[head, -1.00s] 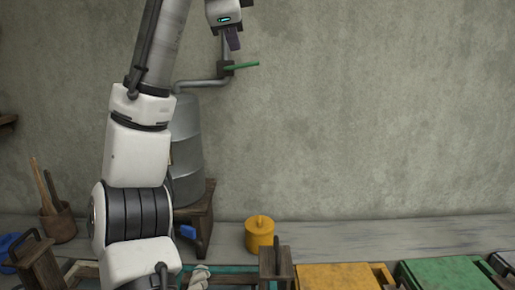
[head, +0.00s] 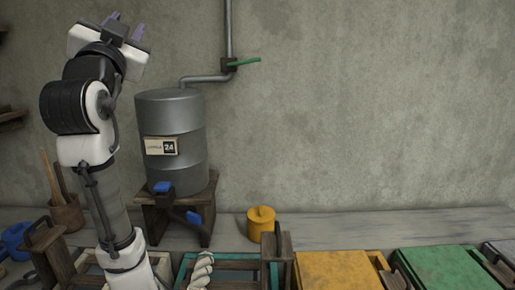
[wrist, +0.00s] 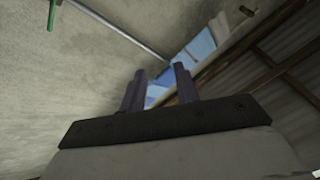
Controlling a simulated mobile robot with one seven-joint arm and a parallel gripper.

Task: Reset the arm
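My gripper (head: 125,25) is at the upper left of the head view, raised high with its fingers pointing up. Its two purple-grey fingers stand apart with nothing between them. In the wrist view the fingers (wrist: 159,88) also stand apart and empty, pointing toward the roof and a bright opening (wrist: 190,62). My arm is folded upward at the left and touches nothing that I can see.
A grey metal drum (head: 186,110) stands on a wooden stand (head: 205,212) close right of my arm. A pipe with a green lever (head: 244,62) runs above it. A yellow canister (head: 261,225) sits on the bench. Yellow (head: 338,272) and green (head: 440,268) lids lie front right.

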